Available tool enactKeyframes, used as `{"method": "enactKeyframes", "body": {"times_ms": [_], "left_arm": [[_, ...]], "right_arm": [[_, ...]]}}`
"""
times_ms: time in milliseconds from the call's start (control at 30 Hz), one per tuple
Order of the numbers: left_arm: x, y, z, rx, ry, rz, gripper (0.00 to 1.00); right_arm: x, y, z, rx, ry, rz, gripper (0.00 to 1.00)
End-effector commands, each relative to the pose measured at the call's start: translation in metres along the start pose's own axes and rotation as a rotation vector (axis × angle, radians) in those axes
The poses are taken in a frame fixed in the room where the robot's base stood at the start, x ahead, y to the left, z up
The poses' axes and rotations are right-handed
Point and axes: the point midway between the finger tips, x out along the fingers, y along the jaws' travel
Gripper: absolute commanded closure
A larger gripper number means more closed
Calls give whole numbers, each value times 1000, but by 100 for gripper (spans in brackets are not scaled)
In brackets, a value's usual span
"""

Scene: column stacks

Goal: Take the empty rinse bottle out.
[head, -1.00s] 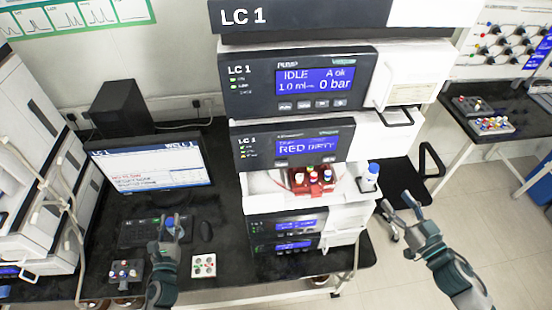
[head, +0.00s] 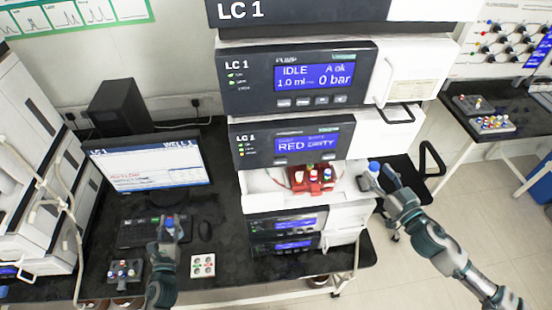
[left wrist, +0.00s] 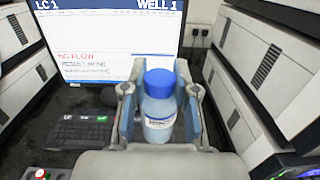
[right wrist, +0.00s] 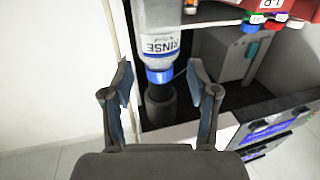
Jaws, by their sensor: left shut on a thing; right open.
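The rinse bottle (right wrist: 158,45) has a clear body, a RINSE label and a blue cap. In the head view its blue cap (head: 374,166) shows at the right end of the white shelf in the LC stack, partly hidden by my right gripper. My right gripper (head: 377,176) is open; in the right wrist view its fingers (right wrist: 160,80) lie either side of the bottle's cap end, not visibly touching it. My left gripper (head: 168,222) is shut on a second blue-capped bottle (left wrist: 159,105) with bluish contents and a label, held above the bench near the keyboard.
A red vial rack (head: 313,180) stands on the shelf left of the rinse bottle. A monitor (head: 150,160), keyboard (head: 140,232) and mouse (head: 205,231) are on the left bench. A small vial block (head: 125,271) and white tray (head: 203,265) sit near the front edge.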

Motion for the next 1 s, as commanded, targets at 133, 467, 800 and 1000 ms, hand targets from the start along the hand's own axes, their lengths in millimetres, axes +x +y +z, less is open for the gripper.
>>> {"method": "enactKeyframes", "body": {"times_ms": [133,467,800,1000], "left_arm": [[0,0,6,0,-1,0,92],[0,0,9,0,-2,0,92],[0,0,9,0,-2,0,92],[0,0,9,0,-2,0,92]], "right_arm": [[14,1,-4,1,4,2,41],[28,0,-1,0,1,1,41],[28,0,-1,0,0,0,81],[28,0,-1,0,0,0,91]]}}
